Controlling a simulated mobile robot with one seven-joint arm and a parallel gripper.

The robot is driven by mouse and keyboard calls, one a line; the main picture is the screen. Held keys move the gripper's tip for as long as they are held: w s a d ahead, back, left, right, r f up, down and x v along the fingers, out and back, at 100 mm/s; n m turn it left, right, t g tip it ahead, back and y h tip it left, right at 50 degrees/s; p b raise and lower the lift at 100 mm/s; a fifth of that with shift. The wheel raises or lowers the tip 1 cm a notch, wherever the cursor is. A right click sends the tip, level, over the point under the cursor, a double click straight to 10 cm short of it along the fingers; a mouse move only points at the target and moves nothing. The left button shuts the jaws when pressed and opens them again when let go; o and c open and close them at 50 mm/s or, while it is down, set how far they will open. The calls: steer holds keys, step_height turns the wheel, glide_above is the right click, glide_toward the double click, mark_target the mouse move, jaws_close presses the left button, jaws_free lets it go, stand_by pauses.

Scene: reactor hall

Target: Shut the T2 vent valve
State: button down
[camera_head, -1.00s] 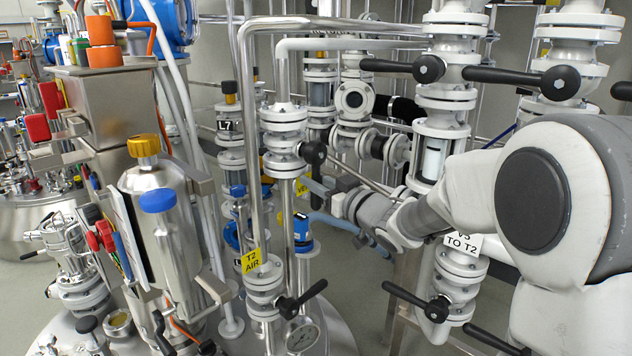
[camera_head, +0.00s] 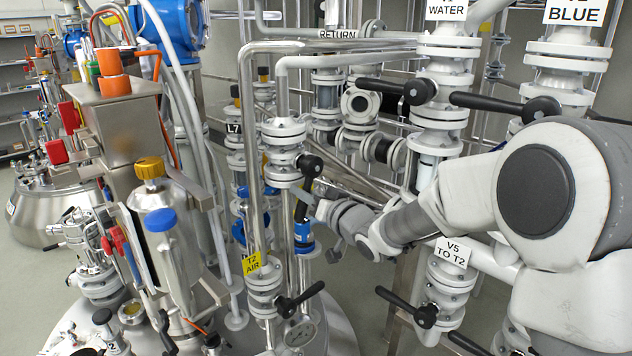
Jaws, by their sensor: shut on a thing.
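A grey flanged valve (camera_head: 284,150) sits on a vertical steel pipe left of centre, with a round black hub (camera_head: 310,165) on its right side. I take it for the T2 vent valve; no vent label is readable now. A dark lever (camera_head: 302,207) seems to hang from the hub, roughly along the pipe. My gripper (camera_head: 308,204) reaches in from the right, below the hub, and is shut on this lever. The fingertips are small and partly hidden, so the exact grip is unclear.
Below is another valve with a yellow T2 AIR label (camera_head: 251,264) and black lever (camera_head: 300,299). A V5 TO T2 valve (camera_head: 447,290) stands under my arm. Black levers (camera_head: 395,88) project above it.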

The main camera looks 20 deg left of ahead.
steer(key=s+r+m+p, duration=0.1)
steer(key=p, duration=0.1)
steer(key=s+a+r+m+g+p, duration=0.1)
steer(key=m+p, duration=0.1)
steer(key=p, duration=0.1)
steer(key=shift+a, duration=0.15)
steer(key=r+m+p, duration=0.1)
steer(key=m+p, duration=0.1)
steer(key=p, duration=0.2)
steer(key=r+m+g+p, duration=0.1)
steer(key=r+m+p, duration=0.1)
steer(key=p, duration=0.3)
steer(key=s+a+r+m+g+y+p, duration=0.1)
steer(key=m+p, duration=0.2)
steer(key=p, duration=0.2)
steer(key=shift+s+r+m, duration=0.1)
steer(key=shift+r+m, duration=0.15)
steer(key=shift+m, duration=0.15)
steer(key=c, duration=0.7)
jaws_free()
steer(key=shift+f, duration=0.1)
steer(key=shift+d+f, duration=0.1)
steer(key=shift+s, duration=0.1)
